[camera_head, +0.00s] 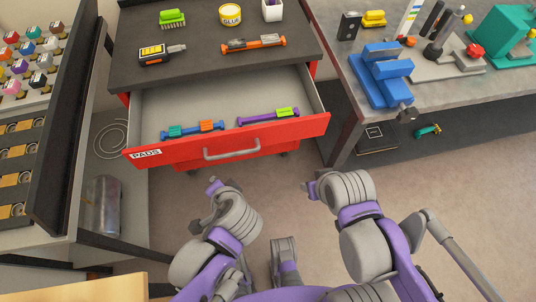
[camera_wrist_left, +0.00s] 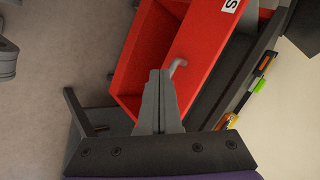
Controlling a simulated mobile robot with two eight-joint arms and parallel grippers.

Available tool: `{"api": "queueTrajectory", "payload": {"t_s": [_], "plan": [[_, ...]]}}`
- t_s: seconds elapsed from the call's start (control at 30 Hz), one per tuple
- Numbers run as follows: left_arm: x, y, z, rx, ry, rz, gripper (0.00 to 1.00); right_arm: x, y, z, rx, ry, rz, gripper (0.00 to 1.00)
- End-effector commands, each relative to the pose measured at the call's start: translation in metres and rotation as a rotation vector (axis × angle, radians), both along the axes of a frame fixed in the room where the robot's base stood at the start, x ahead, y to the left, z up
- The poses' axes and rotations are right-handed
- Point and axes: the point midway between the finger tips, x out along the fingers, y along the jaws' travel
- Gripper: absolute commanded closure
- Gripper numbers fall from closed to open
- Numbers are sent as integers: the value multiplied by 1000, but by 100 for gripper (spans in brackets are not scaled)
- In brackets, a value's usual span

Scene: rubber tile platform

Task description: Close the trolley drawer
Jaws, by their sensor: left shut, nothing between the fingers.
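The red trolley drawer (camera_head: 290,130) is pulled open in the head view, with a "PADS" label at its front's left end. Its grey bar handle (camera_head: 232,152) is on the front. Two tools lie inside, one blue and orange (camera_head: 192,130), one purple with a green label (camera_head: 268,117). My left gripper (camera_head: 212,186) is in front of and below the drawer front. In the left wrist view its fingers (camera_wrist_left: 160,74) are shut and empty, appearing beside the handle (camera_wrist_left: 177,67); contact cannot be told. My right gripper (camera_head: 309,187) is in front of the drawer's right end, apart from it; its jaws are unclear.
The dark trolley top (camera_head: 200,58) holds a brush (camera_head: 172,17), a glue tin (camera_head: 230,14) and other tools. A workbench (camera_head: 440,85) with a blue vise (camera_head: 382,74) stands right. A rack of bottles (camera_head: 30,60) stands left. The floor before the drawer is free.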

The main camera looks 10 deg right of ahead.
Motion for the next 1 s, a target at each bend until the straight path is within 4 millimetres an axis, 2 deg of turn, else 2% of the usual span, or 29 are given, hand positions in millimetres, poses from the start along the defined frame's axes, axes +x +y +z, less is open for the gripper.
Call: {"api": "queueTrajectory", "payload": {"t_s": [0.03,0.2,0.3,0.4,0.53,0.67,1.0], "plan": [[1,-27,-23,57,-43,-90,100,-1,0,-28,0,9,0,50],[-1,-99,-41,222,-244,-320,100,1,0,-78,0,26,0,50],[-8,-129,-43,275,-345,-402,100,2,0,-96,0,33,0,50],[-16,-150,-41,306,-417,-453,100,3,0,-107,0,36,0,50],[-19,-160,-39,322,-460,-477,100,4,0,-112,0,38,0,50],[-8,-160,-41,325,-464,-475,100,4,0,-115,0,39,0,50],[59,-158,-63,326,-461,-473,100,7,0,-138,0,46,0,50]]}}
